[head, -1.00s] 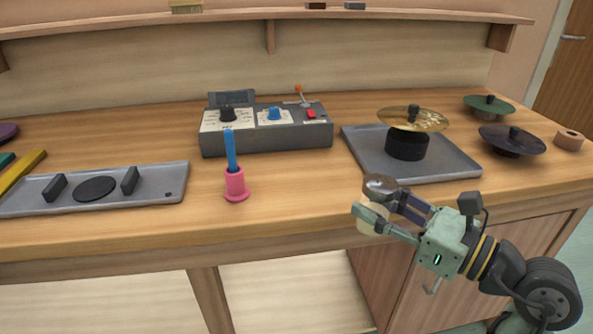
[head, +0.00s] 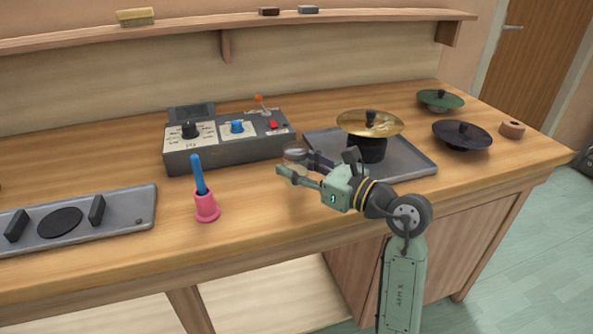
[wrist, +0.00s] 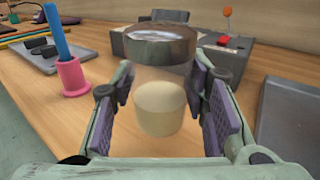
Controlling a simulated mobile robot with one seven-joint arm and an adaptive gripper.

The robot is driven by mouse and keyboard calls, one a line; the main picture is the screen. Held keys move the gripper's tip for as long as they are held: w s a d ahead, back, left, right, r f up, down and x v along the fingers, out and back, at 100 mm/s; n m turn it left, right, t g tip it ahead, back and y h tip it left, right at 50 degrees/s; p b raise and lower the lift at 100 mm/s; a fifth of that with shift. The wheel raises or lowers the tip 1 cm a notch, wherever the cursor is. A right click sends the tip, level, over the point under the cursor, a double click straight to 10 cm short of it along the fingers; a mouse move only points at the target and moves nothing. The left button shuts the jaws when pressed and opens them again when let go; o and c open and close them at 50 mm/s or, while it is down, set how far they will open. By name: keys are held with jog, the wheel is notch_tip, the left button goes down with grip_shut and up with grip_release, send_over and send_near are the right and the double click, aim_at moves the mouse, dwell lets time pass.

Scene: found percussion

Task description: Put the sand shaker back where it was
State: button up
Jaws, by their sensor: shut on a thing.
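In the head view my gripper (head: 292,163) holds the shaker (head: 295,154) over the worktop (head: 255,215), in front of the control box. Most of the shaker is hidden there by the fingers, and I cannot tell whether its base touches the wood.
The grey control box (head: 230,147) with knobs stands behind the shaker. A pink holder (head: 206,207) with a blue stick is to the left. A grey tray (head: 410,159) with a brass cymbal (head: 370,123) is to the right. Bare wood lies between holder and tray.

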jog(key=shift+w+f, duration=0.1)
jog(key=shift+w, duration=0.1)
notch_tip(320, 180, down, 3)
jog(key=shift+r+p, duration=0.1)
jog(key=shift+p, duration=0.6)
jog(key=shift+f, duration=0.3)
jog(key=shift+f+b, duration=0.25)
jog(key=shift+b, duration=0.15)
jog(key=o, duration=1.3)
jog(key=shift+r, duration=0.1)
